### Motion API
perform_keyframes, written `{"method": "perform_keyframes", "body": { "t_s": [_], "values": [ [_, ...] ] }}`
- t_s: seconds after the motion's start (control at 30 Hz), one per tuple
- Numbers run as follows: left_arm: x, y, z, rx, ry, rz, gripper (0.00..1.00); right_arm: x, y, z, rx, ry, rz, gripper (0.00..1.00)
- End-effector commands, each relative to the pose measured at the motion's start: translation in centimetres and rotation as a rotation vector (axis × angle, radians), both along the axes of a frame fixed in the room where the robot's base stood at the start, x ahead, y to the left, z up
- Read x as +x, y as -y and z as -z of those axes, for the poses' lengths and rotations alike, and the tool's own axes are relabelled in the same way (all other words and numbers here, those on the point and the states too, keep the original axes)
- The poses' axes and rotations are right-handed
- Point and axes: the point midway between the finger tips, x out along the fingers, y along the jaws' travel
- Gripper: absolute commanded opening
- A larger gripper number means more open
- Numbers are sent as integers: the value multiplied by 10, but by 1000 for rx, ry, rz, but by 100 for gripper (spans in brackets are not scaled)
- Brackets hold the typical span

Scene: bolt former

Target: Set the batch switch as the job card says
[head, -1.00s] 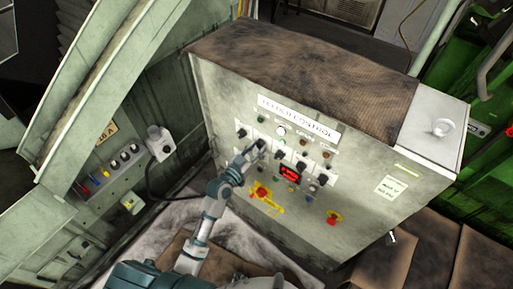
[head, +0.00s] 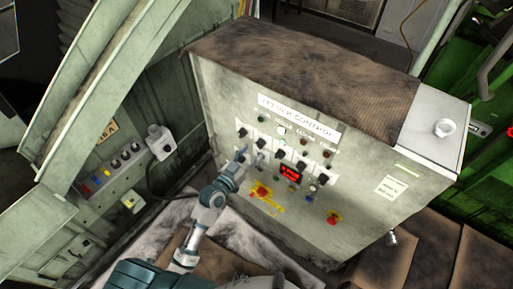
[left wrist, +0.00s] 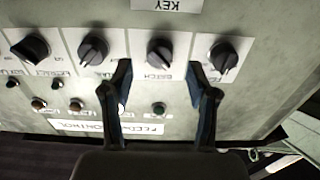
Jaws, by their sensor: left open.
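The batch switch (left wrist: 160,53) is a black rotary knob on a white plate. In the left wrist view, upside down, its blurred label seems to read BATCH. My left gripper (left wrist: 159,70) is open, its two dark fingers to either side of this knob, with gaps between; how far off the panel the tips are is unclear. In the head view the left gripper (head: 242,155) is in front of the left end of the knob row. A small white card (head: 391,187) is on the right of the panel; its print is too small to read. My right gripper is not in view.
Similar knobs stand close on both sides, one to the right (left wrist: 223,57) and one to the left (left wrist: 93,50).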

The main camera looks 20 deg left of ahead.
Motion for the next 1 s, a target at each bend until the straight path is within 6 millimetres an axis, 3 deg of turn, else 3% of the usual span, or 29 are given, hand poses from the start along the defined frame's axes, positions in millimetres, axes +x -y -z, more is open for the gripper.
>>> {"method": "perform_keyframes", "body": {
  "t_s": [0.2,0.4,1.0],
  "values": [
    [-46,-17,1,3,-2,2,59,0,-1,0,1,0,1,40],
    [-70,-26,1,2,-2,0,59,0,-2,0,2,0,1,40],
    [-74,-27,1,-1,0,0,59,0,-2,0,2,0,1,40]
  ]
}}
